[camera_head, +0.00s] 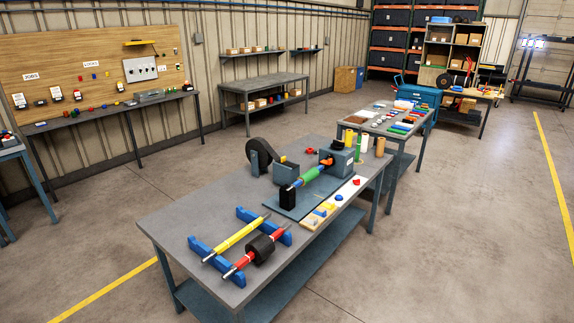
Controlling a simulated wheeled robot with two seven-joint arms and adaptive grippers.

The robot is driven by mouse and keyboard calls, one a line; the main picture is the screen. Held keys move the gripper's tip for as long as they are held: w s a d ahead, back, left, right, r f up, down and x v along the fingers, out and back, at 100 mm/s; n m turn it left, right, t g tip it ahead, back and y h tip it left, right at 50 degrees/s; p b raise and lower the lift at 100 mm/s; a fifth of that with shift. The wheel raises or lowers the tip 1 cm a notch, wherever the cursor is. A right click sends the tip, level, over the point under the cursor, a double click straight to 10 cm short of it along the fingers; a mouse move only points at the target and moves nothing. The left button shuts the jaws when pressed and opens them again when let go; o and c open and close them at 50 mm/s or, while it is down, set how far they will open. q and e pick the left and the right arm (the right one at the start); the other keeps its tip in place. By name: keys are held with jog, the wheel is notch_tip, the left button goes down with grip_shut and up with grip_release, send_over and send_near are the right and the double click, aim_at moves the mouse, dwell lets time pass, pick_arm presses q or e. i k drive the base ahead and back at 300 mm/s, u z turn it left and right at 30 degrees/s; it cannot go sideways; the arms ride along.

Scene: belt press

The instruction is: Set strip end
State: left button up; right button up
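Neither of my grippers is in view. On the near grey workbench (172,222), a black disc-shaped roll (262,151) stands upright in a grey-blue stand. Beside it, a green roller (309,176) with orange and blue parts lies between a grey machine block (338,162) and a black upright block (287,199), on a dark plate (308,200). Which part is the strip end, I cannot tell; the pieces are too small.
Two blue racks (216,261) hold a yellow rod (236,238) and a red rod (240,264) with a black cylinder (261,248). A cream board (345,191) with small coloured pieces lies at the bench's right edge. Another cluttered table (373,124) stands behind. Floor is open at right.

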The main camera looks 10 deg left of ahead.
aim_at(282, 160)
jog(key=u, duration=0.25)
jog(key=i, duration=1.1)
jog(key=z, duration=0.1)
